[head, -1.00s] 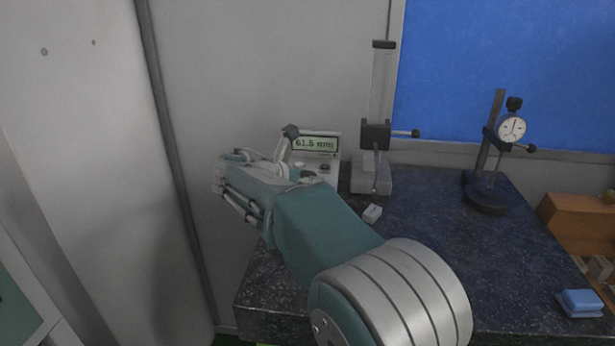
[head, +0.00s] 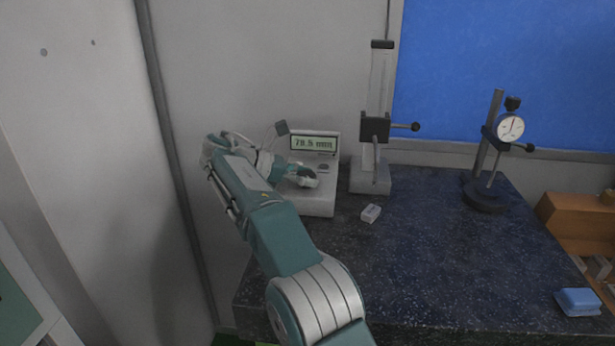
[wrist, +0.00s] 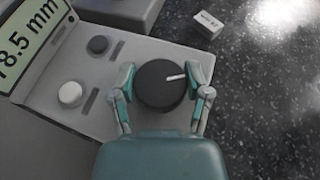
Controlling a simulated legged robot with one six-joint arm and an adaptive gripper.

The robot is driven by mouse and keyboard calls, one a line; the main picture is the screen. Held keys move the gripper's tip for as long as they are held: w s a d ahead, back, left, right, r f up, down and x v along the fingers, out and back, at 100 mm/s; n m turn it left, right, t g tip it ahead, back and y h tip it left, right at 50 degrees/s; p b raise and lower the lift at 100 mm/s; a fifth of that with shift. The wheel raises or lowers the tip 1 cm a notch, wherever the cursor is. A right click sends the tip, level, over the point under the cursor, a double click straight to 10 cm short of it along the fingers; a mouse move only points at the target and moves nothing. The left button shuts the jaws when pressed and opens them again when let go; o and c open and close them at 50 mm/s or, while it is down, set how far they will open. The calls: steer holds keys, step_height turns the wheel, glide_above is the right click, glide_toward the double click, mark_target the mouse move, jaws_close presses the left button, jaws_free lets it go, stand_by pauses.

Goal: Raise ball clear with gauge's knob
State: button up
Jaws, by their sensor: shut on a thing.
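The gauge's console (head: 318,200) stands at the table's back left, and its display (head: 314,144) reads about 78.5 mm. Its knob (wrist: 160,86) is round and black with a white mark pointing right in the wrist view. My gripper (wrist: 160,74) is shut on the knob, one finger on each side. In the head view my gripper (head: 302,178) is over the console and partly hides it. The dark ball (head: 415,126) is at the end of a short rod on the carriage (head: 375,128), part way up the column (head: 381,75), with open air under it.
A small white box (head: 370,213) lies in front of the column's base (head: 370,181). A dial gauge on a stand (head: 510,128) is at the back right. A blue block (head: 578,301) lies near the right edge. The middle of the dark table (head: 440,250) is clear.

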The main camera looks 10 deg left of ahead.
steer(key=shift+r+m+g, duration=0.1)
steer(key=shift+m+g, duration=0.4)
stand_by(0.4)
steer(key=o, duration=1)
steer(key=shift+a, duration=0.1)
steer(key=shift+o, duration=0.8)
steer(key=shift+w+a, duration=0.1)
steer(key=shift+a, duration=0.1)
steer(key=shift+d, duration=0.1)
